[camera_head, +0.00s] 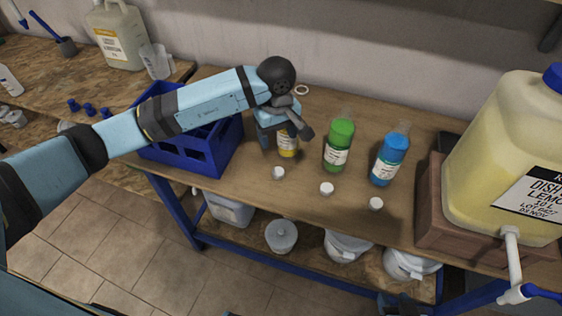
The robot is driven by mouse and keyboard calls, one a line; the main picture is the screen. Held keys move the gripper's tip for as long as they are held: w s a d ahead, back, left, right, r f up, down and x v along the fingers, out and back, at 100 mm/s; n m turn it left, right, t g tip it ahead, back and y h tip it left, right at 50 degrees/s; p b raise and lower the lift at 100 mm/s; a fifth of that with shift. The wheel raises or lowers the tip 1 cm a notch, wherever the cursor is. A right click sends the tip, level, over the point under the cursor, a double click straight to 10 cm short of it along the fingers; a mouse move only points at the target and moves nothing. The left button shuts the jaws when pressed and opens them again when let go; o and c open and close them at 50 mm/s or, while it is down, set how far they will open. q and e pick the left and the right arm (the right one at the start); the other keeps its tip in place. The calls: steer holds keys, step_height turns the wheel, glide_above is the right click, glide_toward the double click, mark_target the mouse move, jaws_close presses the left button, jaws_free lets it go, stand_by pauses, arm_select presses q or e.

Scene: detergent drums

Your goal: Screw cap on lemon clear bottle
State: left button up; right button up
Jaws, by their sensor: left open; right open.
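A small bottle with yellow contents and a pale label (287,148) stands on the workbench, left of the green and blue bottles. It looks like the lemon bottle; its upper part is hidden by my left gripper. My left gripper (281,133) is open and hangs over and around this bottle's top; I cannot tell whether it touches it. A white cap (278,173) lies on the bench in front of the yellow bottle. Two similar white caps lie further right, one in front of the green bottle (327,188) and one near the blue bottle (376,203).
A green bottle (339,146) and a blue bottle (388,160) stand upright to the right. A blue crate (207,157) is at the left under my forearm. A large yellow drum (505,150) with a tap sits on a wooden stand (432,215).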

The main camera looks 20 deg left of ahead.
arm_select(q)
steer(key=shift+a, duration=0.1)
glide_above(278, 171)
step_height(278, 171, down, 9)
steer(key=shift+r, duration=0.2)
stand_by(0.3)
steer(key=shift+f+p, duration=0.45)
steer(key=shift+f, duration=2.15)
steer(key=c, duration=1)
